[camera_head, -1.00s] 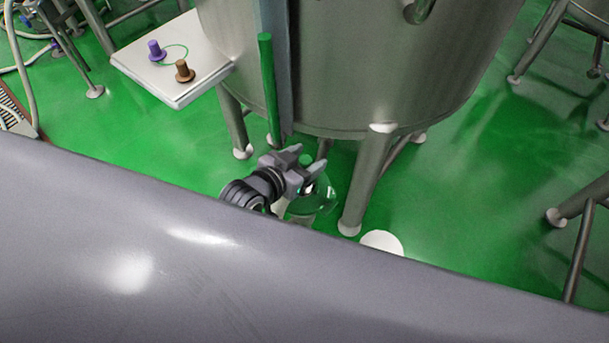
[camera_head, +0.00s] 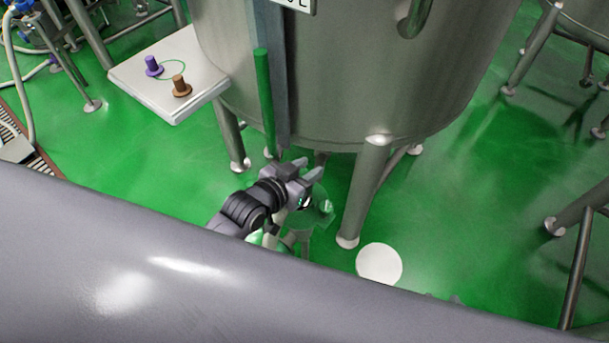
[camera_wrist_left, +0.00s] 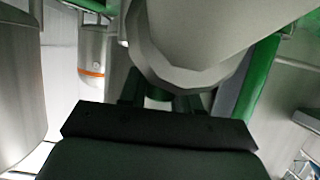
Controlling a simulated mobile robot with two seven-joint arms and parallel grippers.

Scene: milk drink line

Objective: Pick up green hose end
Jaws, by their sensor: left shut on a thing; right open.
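My left gripper (camera_head: 308,172) is at the foot of the big steel tank (camera_head: 345,75), its jaws pointing up and to the right. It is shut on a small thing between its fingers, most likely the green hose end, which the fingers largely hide. In the left wrist view the dark fingers (camera_wrist_left: 160,100) close on a dull greenish piece. A straight green tube (camera_head: 265,105) stands upright along the tank, just above the gripper. A shiny, see-through greenish shape (camera_head: 320,213) shows beside the gripper. Only small tips of my right gripper (camera_head: 443,297) show at the lower edge.
A white shelf (camera_head: 140,92) left of the tank carries a purple peg (camera_head: 153,66) and a brown peg (camera_head: 181,86). Tank legs (camera_head: 365,190) stand close right of the gripper. A white disc (camera_head: 379,263) lies on the green floor.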

